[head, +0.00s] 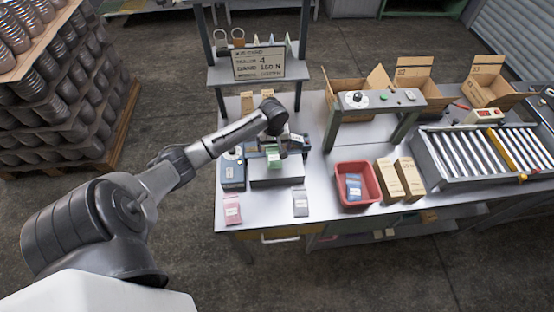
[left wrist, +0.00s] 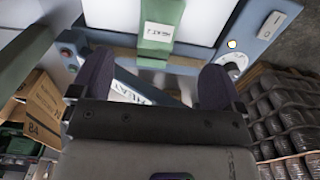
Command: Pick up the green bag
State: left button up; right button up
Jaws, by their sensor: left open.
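The green bag (head: 275,158) has a white printed label and lies on the grey pan (head: 278,181) of a blue-grey bench device (head: 232,174). In the left wrist view the green bag (left wrist: 160,32) is ahead of the fingertips, roughly centred between them. My left gripper (head: 278,146) is over the device at the bag. It also shows in the left wrist view (left wrist: 156,62), with its dark fingers spread wide and nothing held. In the head view the gripper partly hides the bag. My right gripper is out of view.
A pink bag (head: 232,210) and a grey bag (head: 301,204) lie near the front edge. A red bin (head: 342,186) holds a blue bag (head: 354,187). Brown cartons (head: 409,178), a grey stand (head: 398,128) and a roller conveyor (head: 440,165) are to the right. A signed shelf (head: 294,72) stands behind.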

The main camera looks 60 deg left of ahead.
aim_at(274, 160)
pick_arm(q)
jog(key=shift+d+f, duration=0.15)
jog(key=shift+f, duration=4.85)
jog(key=c, duration=1.1)
